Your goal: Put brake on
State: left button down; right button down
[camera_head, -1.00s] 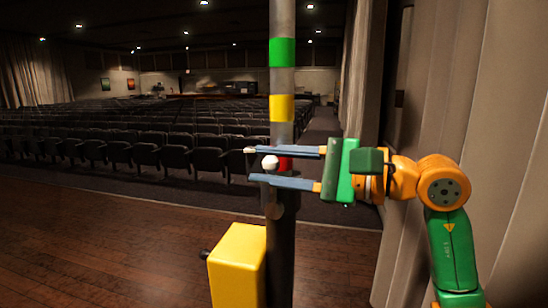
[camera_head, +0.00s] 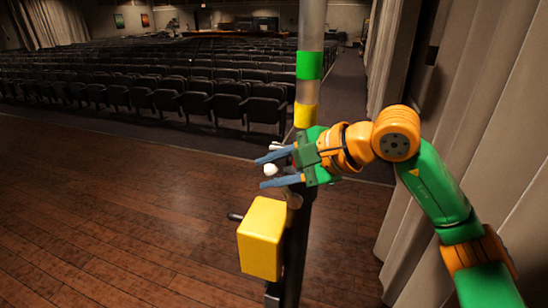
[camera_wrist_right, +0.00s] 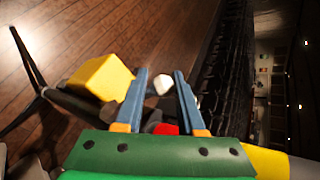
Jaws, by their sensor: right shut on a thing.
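A lever with a white knob (camera_head: 271,169) sits on a dark upright post, above a yellow box (camera_head: 262,240). My right gripper (camera_head: 261,172) reaches in from the right at knob height, one finger on each side of the knob, shut on it. The right wrist view shows the white knob (camera_wrist_right: 163,82) between the blue fingers, with a red part (camera_wrist_right: 165,129) of the post nearer the palm. The gripper body hides part of the post and the lever's shaft is only partly visible. My left gripper is not in view.
The post rises into a grey pole (camera_head: 311,28) with a green band (camera_head: 309,65) and a yellow band (camera_head: 305,115). A pale curtain (camera_head: 500,100) hangs at the right. Open wooden floor (camera_head: 110,200) lies at the left, with rows of seats (camera_head: 130,90) beyond.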

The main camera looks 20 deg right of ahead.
jog(key=shift+f, duration=0.25)
jog(key=shift+c, duration=2.4)
grip_release()
jog(key=shift+w+d, duration=0.1)
jog(key=shift+d, duration=0.1)
jog(key=shift+r, duration=0.1)
jog(key=shift+d+r, duration=0.1)
jog(key=shift+r, duration=0.05)
jog(key=b+v, duration=0.2)
jog(key=v, duration=0.5)
